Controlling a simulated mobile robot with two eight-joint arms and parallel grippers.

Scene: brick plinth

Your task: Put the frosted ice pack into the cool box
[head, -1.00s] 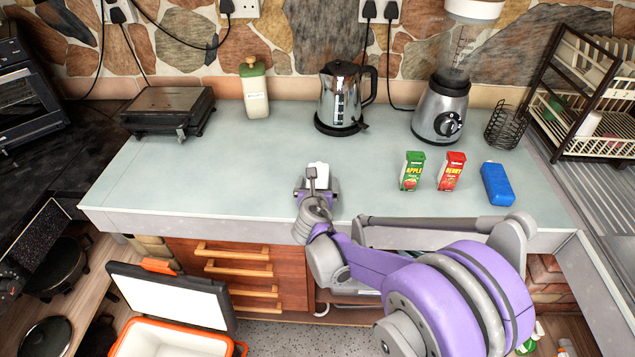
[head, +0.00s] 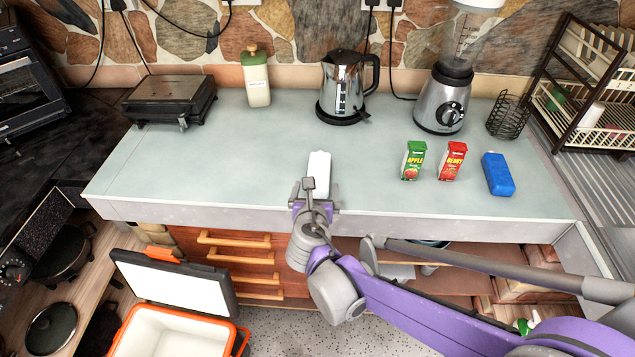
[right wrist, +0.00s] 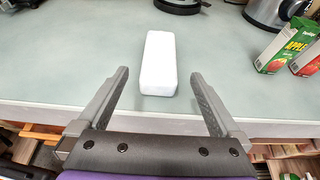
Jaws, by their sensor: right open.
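A white block-shaped pack (head: 319,170), which looks like the frosted ice pack, lies on the counter near its front edge. It also shows in the right wrist view (right wrist: 158,62), just beyond my fingertips. My right gripper (head: 313,200) is open and empty at the counter's front edge, its two fingers (right wrist: 154,88) pointing toward the near end of the pack. A blue pack (head: 497,174) lies on the counter to the right. The orange cool box (head: 178,322) stands open on the floor at lower left, its lid tilted back; its visible inside is white. My left gripper is not in view.
A green apple carton (head: 412,161) and a red berry carton (head: 452,161) stand right of the white pack. A kettle (head: 342,90), blender (head: 441,100), green bottle (head: 256,78) and grill (head: 169,100) line the back. The counter (head: 240,160) left of the pack is clear.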

